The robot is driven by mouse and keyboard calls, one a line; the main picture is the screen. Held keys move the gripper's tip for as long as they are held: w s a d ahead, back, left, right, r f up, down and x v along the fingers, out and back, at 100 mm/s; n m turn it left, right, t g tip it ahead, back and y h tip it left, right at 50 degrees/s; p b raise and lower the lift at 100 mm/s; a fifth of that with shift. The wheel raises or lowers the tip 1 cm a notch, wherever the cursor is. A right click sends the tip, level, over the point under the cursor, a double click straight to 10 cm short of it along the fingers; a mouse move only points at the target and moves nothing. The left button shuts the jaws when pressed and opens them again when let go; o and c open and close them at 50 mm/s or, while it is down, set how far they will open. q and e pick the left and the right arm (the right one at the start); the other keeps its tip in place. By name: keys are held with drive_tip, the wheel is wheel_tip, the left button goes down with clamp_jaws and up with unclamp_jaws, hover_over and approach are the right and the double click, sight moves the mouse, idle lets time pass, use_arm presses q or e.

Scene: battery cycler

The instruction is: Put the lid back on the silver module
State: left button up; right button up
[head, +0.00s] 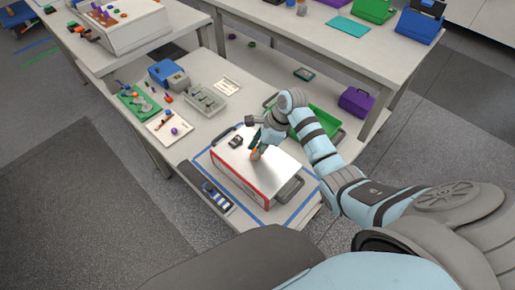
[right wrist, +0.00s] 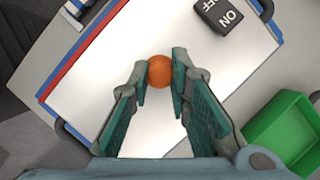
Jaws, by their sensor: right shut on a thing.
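The silver module (head: 225,168) stands on the lower table, a box with a pale flat top, a red front edge and dark handles. Its top fills most of the right wrist view (right wrist: 150,120). My right gripper (head: 258,150) is over the top, reaching in from the right. In the right wrist view its fingers (right wrist: 160,76) are shut on a round orange knob (right wrist: 159,71). I cannot tell whether the top surface under the knob is a separate lid, or whether it touches the module. My left gripper is not in view.
A black ON/OFF block (right wrist: 217,15) sits on the module's top; it also shows in the head view (head: 236,141). A green crate (head: 325,121) stands behind my right arm. A dark tray (head: 217,197) lies left of the module. Blue tape marks surround the module.

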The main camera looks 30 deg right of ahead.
drive_tip(key=shift+f, duration=0.1)
idle(0.5)
drive_tip(key=o, duration=0.8)
drive_tip(key=shift+o, duration=0.4)
drive_tip(key=o, duration=0.4)
wheel_tip(320, 180, up, 7)
drive_tip(key=p, duration=0.5)
drive_tip(key=shift+p, duration=0.3)
